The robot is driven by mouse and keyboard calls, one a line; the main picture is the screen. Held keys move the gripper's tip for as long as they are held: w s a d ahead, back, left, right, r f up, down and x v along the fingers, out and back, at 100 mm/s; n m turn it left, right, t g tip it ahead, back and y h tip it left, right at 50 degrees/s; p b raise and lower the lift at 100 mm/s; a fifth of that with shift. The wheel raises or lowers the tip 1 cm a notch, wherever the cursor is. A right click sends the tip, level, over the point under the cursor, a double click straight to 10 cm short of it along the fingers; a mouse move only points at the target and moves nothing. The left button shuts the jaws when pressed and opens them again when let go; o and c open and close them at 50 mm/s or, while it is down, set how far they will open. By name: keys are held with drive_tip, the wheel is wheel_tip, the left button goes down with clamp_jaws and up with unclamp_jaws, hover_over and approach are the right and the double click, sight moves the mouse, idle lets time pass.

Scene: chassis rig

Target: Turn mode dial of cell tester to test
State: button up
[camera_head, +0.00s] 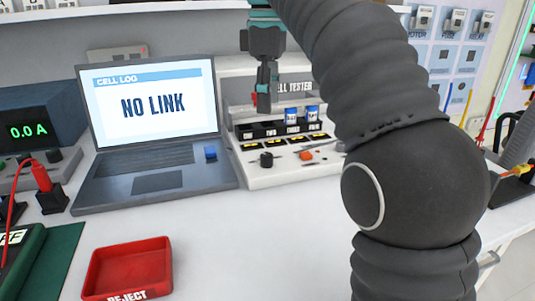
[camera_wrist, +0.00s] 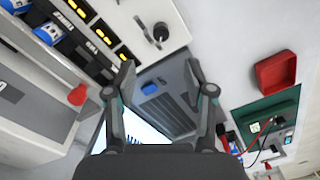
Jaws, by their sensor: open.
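The cell tester (camera_head: 262,181) is a white stepped unit to the right of the laptop, with a labelled row of slots. Its black dial knob (camera_head: 267,160) stands on the front ledge at the left; the knob also shows in the wrist view (camera_wrist: 160,32) at the top middle. The dial's markings are too small to read. My gripper (camera_head: 263,100) points down above the tester's slots, in front of its back panel, apart from the knob. In the wrist view my gripper (camera_wrist: 160,68) has its two fingers spread with nothing between them.
The laptop (camera_head: 150,160) reads NO LINK, with a small blue block (camera_head: 210,153) on it. An orange-red control (camera_head: 306,155) sits right of the dial. Two blue-and-white cells (camera_head: 291,115) stand in the slots. A red reject tray (camera_head: 128,268) is at the front. My arm hides the tester's right side.

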sight(266, 154)
wheel_tip(266, 154, down, 12)
drive_tip(key=b, duration=0.4)
drive_tip(key=shift+s+a, duration=0.1)
drive_tip(key=shift+a, duration=0.05)
clamp_jaws()
